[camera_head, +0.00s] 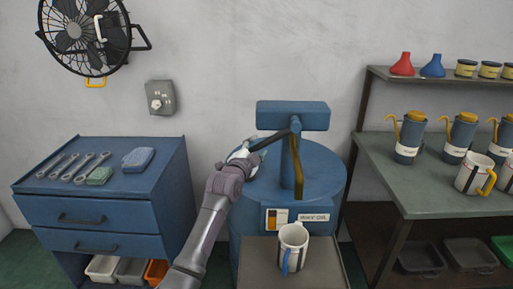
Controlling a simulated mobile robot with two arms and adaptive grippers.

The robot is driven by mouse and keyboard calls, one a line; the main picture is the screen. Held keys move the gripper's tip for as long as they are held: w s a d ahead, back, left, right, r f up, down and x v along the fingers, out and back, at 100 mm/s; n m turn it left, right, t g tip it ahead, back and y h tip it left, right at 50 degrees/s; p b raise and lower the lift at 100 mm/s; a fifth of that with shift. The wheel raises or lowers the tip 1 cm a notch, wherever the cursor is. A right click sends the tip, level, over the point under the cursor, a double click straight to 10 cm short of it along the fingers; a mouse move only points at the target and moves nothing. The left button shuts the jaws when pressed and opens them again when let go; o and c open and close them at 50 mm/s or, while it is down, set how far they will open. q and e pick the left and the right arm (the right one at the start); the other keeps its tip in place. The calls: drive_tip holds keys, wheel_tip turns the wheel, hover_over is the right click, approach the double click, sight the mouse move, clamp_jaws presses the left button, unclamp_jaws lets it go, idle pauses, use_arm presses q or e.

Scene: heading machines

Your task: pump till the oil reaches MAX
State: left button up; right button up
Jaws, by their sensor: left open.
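A blue oil drum (325,180) stands in the middle, with a blue pump head (292,116) on top. A dark lever (272,140) sticks out to the left of the pump, and a brownish spout (299,180) hangs down its front. A white jug (293,240) with a blue handle stands upright below the spout on a grey tray (328,268). The oil level and any MAX mark cannot be made out. My left gripper (252,155) is open at the outer end of the lever; whether it touches cannot be told. My right gripper is out of view.
A blue drawer cabinet (95,215) with wrenches and cloths on top stands at the left. At the right, a shelf unit (405,180) holds oil cans (409,135), another white jug (472,175) and funnels (402,65). A fan (75,32) hangs on the wall.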

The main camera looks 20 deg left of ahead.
use_arm(q)
drive_tip(key=shift+w, duration=0.1)
clamp_jaws()
idle(0.3)
